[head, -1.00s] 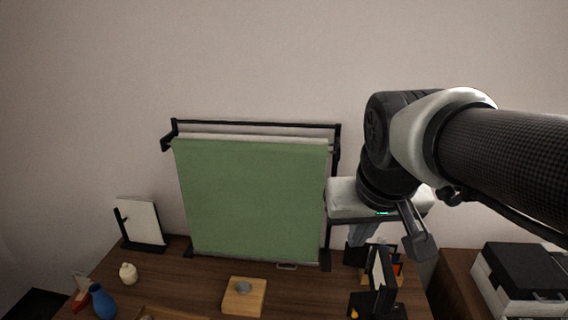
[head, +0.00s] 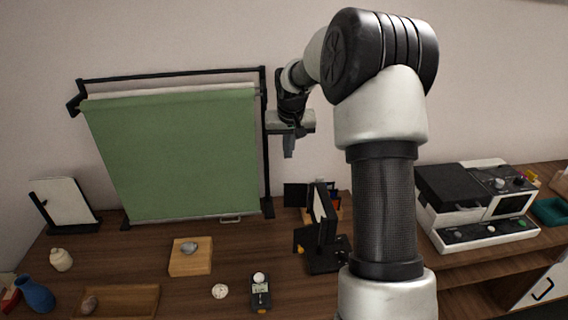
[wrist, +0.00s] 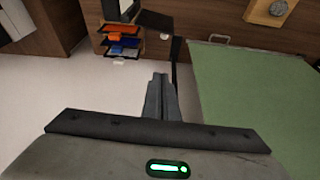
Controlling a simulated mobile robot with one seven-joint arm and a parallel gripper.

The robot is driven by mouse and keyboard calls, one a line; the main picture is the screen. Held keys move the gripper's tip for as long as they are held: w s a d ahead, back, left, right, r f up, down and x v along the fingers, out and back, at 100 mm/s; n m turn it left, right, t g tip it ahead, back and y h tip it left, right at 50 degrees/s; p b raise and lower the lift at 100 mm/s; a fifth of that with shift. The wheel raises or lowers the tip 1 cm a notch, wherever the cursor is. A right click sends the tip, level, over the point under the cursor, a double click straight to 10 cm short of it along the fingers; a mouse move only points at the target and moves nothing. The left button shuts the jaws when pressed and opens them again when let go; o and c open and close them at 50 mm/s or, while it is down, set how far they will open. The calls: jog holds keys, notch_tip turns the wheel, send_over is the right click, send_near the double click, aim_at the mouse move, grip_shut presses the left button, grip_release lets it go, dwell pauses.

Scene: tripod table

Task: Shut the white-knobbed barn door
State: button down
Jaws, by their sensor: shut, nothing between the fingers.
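A black stand light with a pale face (head: 319,205) stands on the wooden table right of centre in the head view. A dark flat flap (head: 296,194), seemingly a barn door, sticks out on its left side, swung away from the face. In the wrist view the dark flap (wrist: 153,19) is at the top, with a small white knob (wrist: 164,37) near its lower edge. The knob cannot be made out in the head view. My gripper (head: 289,152) is shut and empty, above and behind the light. Its closed fingers (wrist: 161,90) show in the wrist view, apart from the flap.
A green screen (head: 175,150) on a black frame stands left of my gripper. An organizer (wrist: 120,40) with orange and blue items is near the light. A wooden block (head: 190,262) and a dark meter (head: 261,292) lie in front. A boxy machine (head: 470,205) stands right.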

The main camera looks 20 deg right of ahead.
aim_at(295, 193)
notch_tip(295, 193, down, 10)
jog(key=p, duration=0.1)
jog(key=shift+s+a+r, duration=0.15)
jog(key=shift+s+r, duration=0.05)
jog(key=shift+s, duration=0.2)
